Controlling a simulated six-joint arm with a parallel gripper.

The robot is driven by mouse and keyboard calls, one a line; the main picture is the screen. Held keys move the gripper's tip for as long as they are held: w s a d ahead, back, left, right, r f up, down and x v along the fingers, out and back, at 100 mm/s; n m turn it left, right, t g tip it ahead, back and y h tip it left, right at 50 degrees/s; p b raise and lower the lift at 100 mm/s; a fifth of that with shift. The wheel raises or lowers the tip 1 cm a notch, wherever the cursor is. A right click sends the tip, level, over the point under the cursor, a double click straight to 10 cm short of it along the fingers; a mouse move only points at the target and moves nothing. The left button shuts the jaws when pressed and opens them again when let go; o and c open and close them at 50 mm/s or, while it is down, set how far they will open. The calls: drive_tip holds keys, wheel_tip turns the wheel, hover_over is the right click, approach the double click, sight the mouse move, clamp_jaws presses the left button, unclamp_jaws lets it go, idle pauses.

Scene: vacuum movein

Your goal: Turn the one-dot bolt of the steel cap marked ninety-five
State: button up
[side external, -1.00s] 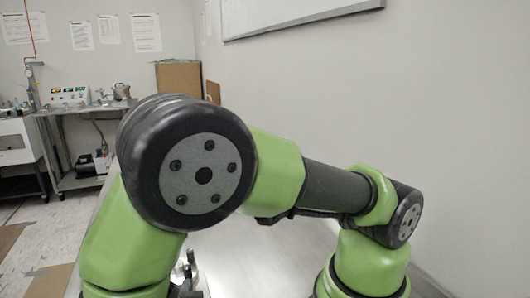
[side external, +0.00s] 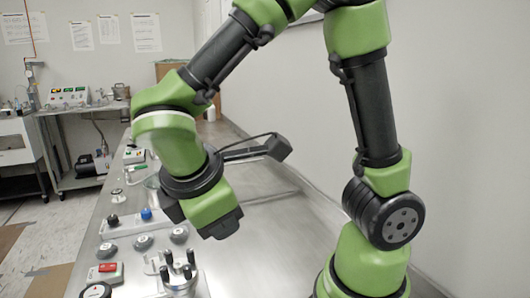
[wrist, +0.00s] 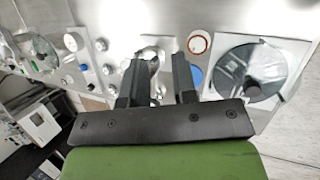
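My gripper (wrist: 161,70) shows in the wrist view with its two dark fingers apart and nothing held between them. A shiny steel piece (wrist: 150,52) shows beyond and between the fingers. In the side view, a steel fixture with several dark-topped posts (side external: 180,274) stands at the front of the bench, below and apart from my wrist. Several round metal pieces, one of them here (side external: 142,243), lie behind it. No ninety-five mark or one-dot bolt is readable, so I cannot tell which piece is the steel cap. My fingertips are not clear in the side view.
A red-buttoned box (side external: 103,272) and a plate with a blue knob (side external: 146,214) and a black knob stand on the bench. The bench's right side is mostly bare metal.

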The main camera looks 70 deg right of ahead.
drive_tip(key=s+d+r+m+t+y, duration=0.2)
drive_tip(key=s+r+m+t+y, duration=0.3)
drive_tip(key=m, duration=0.9)
wheel_tip(320, 180, up, 4)
drive_tip(key=shift+s+d+f+t+y, duration=0.1)
drive_tip(key=shift+s+d+t+y, duration=0.25)
drive_tip(key=shift+t+y, duration=0.8)
drive_tip(key=shift+a, duration=0.1)
